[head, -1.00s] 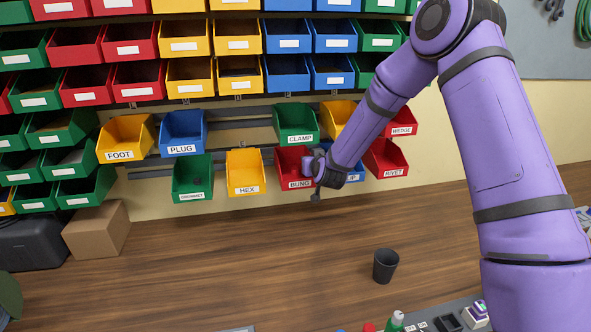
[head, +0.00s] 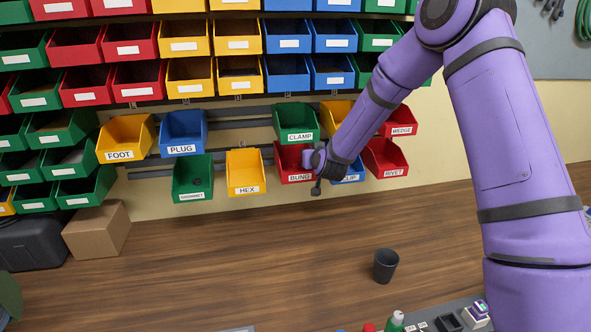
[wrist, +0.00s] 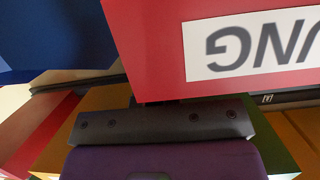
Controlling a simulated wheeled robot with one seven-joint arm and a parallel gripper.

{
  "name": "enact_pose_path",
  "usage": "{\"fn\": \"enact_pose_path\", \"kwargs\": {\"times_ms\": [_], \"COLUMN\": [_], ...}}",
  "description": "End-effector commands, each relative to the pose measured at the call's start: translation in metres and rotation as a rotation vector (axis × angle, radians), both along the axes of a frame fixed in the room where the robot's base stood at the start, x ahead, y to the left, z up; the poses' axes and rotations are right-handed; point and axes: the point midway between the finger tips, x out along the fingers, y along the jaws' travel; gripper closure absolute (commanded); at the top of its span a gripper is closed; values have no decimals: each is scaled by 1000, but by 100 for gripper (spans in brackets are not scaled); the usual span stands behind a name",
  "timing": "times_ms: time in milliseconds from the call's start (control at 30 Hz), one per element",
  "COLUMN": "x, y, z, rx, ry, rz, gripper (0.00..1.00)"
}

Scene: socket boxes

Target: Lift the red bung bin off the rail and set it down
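The red bung bin (head: 290,160) is in the lower row of bins in the head view, its label BUNG facing out. My gripper (head: 314,172) is at its right front side, over part of the bin. In the wrist view the bin's red front (wrist: 150,45) and inverted label fill the upper right, close against my gripper (wrist: 160,122). The fingertips are hidden, but the bin has moved up together with my gripper, so it is shut on the bin. How far the bin stands off the rail (head: 150,173) is hard to tell.
The yellow hex bin (head: 245,173) is close on the left. The blue clip bin (head: 354,172) is partly behind my gripper on the right. The green clamp bin (head: 296,122) is just above. The wooden table (head: 230,260) below is mostly clear, with a dark cup (head: 385,266).

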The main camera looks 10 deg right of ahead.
Motion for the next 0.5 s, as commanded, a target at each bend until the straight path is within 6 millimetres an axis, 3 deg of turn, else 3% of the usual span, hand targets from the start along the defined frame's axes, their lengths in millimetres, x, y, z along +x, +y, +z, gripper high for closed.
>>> {"fn": "enact_pose_path", "kwargs": {"times_ms": [233,500], "x": [-3,-21], "y": [0,0], "z": [0,1], "rx": [0,-2], "ry": [-1,0], "rz": [0,1], "gripper": [100,100]}}
